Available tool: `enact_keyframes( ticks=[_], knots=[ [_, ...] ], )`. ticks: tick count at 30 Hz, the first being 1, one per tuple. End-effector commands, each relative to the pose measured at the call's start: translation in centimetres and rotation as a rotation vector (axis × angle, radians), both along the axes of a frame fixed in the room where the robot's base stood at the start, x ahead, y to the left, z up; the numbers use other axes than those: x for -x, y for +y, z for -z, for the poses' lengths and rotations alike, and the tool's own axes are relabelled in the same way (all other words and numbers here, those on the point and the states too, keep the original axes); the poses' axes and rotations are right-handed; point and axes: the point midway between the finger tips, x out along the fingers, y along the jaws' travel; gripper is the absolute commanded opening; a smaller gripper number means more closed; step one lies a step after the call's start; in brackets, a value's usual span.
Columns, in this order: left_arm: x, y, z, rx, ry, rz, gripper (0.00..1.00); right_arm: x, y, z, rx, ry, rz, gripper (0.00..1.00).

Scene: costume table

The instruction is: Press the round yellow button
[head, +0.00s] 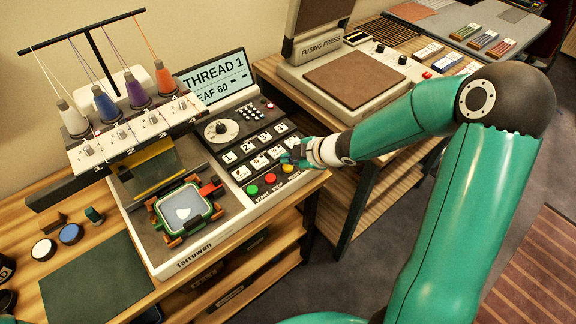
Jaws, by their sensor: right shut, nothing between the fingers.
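The round yellow button (288,169) sits at the right end of a row of three on the front of the embroidery machine's control panel (238,140). The red button (270,178) and the green button (252,190) are to its left. My right gripper (290,158) is shut and empty, just above and behind the yellow button in the picture. Its fingers are small here, and I cannot tell whether they touch the panel. The yellow button's front shows, and its far edge is close to the fingers. My left gripper is not in view.
Numbered keys (262,161) and a round dial (221,131) lie behind the buttons. A fusing press (343,82) stands on the table behind my right arm.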

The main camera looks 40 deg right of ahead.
Motion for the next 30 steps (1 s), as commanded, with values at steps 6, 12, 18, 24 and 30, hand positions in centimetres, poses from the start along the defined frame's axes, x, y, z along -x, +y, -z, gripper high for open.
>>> enact_keyframes(
  ticks=[6,12,18,24,30],
  knots=[
    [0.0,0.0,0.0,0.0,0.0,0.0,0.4,0.05,-0.09,-0.01,0.0,0.0,0.002,0.0],
    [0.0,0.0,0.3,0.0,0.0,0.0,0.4,0.06,-0.07,0.31,0.0,0.0,0.002,0.0],
    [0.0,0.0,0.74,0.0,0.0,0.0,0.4,0.08,-0.03,0.79,0.0,0.0,0.002,0.0],
    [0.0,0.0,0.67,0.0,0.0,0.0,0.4,0.08,-0.03,0.72,0.0,0.0,0.002,0.0],
    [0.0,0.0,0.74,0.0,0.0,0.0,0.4,0.08,-0.03,0.8,0.0,0.0,0.002,0.0]
  ],
)
